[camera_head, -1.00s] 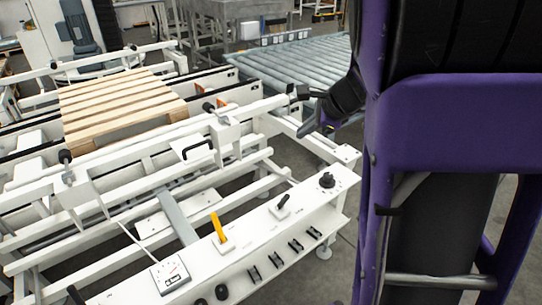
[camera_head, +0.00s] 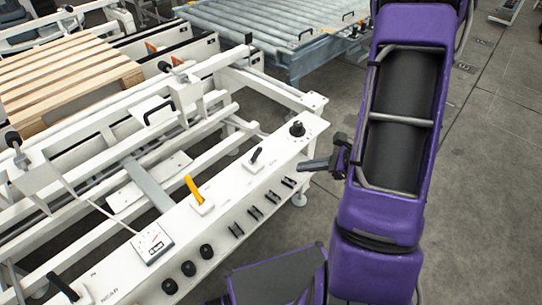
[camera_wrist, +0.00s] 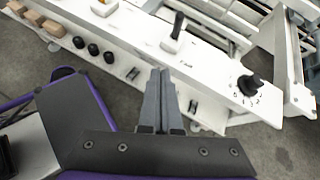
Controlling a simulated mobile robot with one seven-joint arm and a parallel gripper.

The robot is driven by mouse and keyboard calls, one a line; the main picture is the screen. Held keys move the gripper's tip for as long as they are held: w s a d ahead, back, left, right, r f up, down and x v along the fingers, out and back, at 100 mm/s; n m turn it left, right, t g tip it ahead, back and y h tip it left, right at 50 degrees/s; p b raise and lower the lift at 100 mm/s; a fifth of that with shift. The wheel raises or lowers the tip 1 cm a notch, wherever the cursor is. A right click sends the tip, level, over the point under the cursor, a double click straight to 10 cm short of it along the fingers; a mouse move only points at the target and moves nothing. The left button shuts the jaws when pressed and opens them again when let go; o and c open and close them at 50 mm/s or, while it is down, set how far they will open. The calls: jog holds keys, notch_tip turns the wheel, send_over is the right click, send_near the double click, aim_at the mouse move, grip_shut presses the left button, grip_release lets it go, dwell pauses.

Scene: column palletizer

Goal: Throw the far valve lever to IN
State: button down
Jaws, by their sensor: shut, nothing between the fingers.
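The white control panel (camera_head: 225,200) runs diagonally across the head view. Another black lever (camera_head: 62,287) stands at the panel's near end, beside the printed word NEAR. My gripper (camera_head: 303,165) is shut and empty, beside the panel's front edge and apart from the far lever. In the wrist view, its fingertips (camera_wrist: 160,74) lie below that lever.
A yellow lever (camera_head: 194,189), a gauge (camera_head: 153,243) and a black rotary knob (camera_head: 297,128) share the panel. Several black buttons and handles line its front face. A wooden pallet (camera_head: 62,72) and roller conveyor (camera_head: 262,27) lie behind. Open floor is at right.

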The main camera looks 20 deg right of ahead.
jog(key=shift+s+d+f+m+t, duration=0.25)
jog(key=shift+s+m+t, duration=0.2)
jog(key=shift+m+t, duration=0.4)
jog(key=shift+s+d+f+m+t, duration=0.25)
jog(key=shift+s+m+t, duration=0.3)
jog(key=shift+t, duration=0.5)
jog(key=shift+w, duration=0.15)
jog(key=b, duration=0.1)
send_near(256, 155)
jog(key=w+a+f, duration=0.2)
jog(key=w+f, duration=0.1)
jog(key=w, duration=0.1)
jog(key=shift+w+a+r, duration=0.1)
jog(key=shift+w+r, duration=0.1)
jog(key=shift+w, duration=0.1)
jog(key=shift+r, duration=0.1)
